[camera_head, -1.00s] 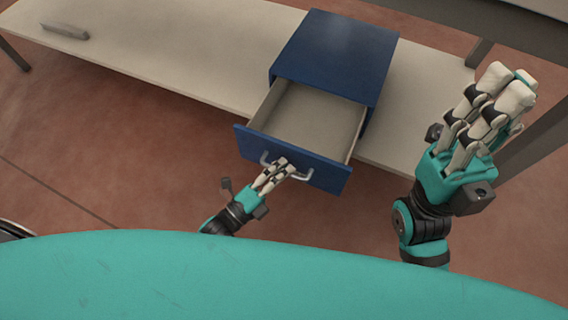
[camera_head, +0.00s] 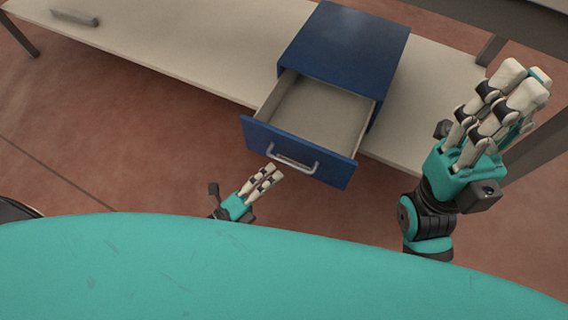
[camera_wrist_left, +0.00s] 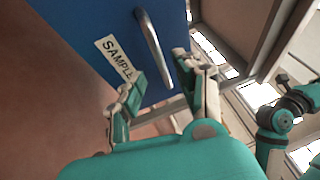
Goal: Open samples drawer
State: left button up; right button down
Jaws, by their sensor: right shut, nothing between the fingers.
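The blue samples drawer (camera_head: 320,112) is pulled out of its blue cabinet (camera_head: 345,42), and its pale, empty inside shows. Its metal handle (camera_head: 291,161) is on the blue front. In the left wrist view the handle (camera_wrist_left: 153,45) stands beside a white label reading "SAMPLE" (camera_wrist_left: 115,58), its end hidden. My left gripper (camera_head: 272,170) is just in front of the drawer front, near the handle. In the left wrist view its fingers (camera_wrist_left: 157,72) are apart, with nothing held. My right gripper (camera_head: 527,82) is shut and empty, raised to the right of the cabinet.
The cabinet stands on a long pale bench (camera_head: 200,50). A small grey bar (camera_head: 75,18) lies at its far left. Dark table legs and a grey surface are at the upper right. The reddish floor (camera_head: 130,140) in front of the bench is clear.

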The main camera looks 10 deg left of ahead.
pick_arm(q)
jog(key=v, duration=0.6)
jog(key=shift+s+a, duration=0.2)
jog(key=shift+a, duration=0.05)
